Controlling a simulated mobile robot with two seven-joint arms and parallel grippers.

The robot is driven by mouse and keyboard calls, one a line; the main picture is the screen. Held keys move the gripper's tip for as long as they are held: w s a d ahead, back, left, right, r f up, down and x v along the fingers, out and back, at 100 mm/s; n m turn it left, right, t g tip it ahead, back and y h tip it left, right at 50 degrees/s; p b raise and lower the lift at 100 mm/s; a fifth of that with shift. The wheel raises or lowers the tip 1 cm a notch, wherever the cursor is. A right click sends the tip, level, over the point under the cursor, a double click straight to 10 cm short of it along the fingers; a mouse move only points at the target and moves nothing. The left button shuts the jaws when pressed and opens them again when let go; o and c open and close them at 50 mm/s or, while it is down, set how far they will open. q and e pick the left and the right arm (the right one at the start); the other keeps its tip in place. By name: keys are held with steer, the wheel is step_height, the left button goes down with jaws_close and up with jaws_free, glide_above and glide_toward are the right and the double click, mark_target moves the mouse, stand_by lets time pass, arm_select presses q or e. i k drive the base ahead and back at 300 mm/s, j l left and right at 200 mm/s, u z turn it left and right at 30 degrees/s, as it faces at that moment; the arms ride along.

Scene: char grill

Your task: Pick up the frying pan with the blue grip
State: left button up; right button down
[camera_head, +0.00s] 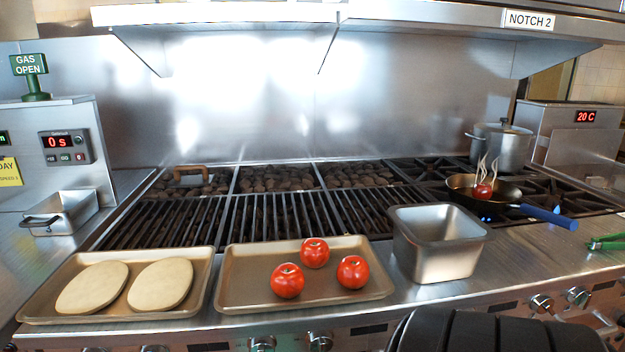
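The frying pan (462,193) sits on the right-hand burner grate, and its blue grip (549,216) points right and toward the front. A red tomato-like item (483,191) lies in the pan, with pale wisps rising above it. A small blue flame shows under the pan. Neither of my grippers can be made out. A black ribbed part, likely of my own arm, shows at the bottom right edge, well in front of the pan and apart from it.
A lidded pot (502,150) stands behind the pan. A deep metal container (437,262) is at front left of it, and green-handled tongs (606,243) lie at the right edge. Trays with tomatoes (226,290) and dough (205,293) lie further left. Counter below the grip is clear.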

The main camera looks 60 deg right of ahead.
mark_target(505, 197)
steer(key=z, duration=3)
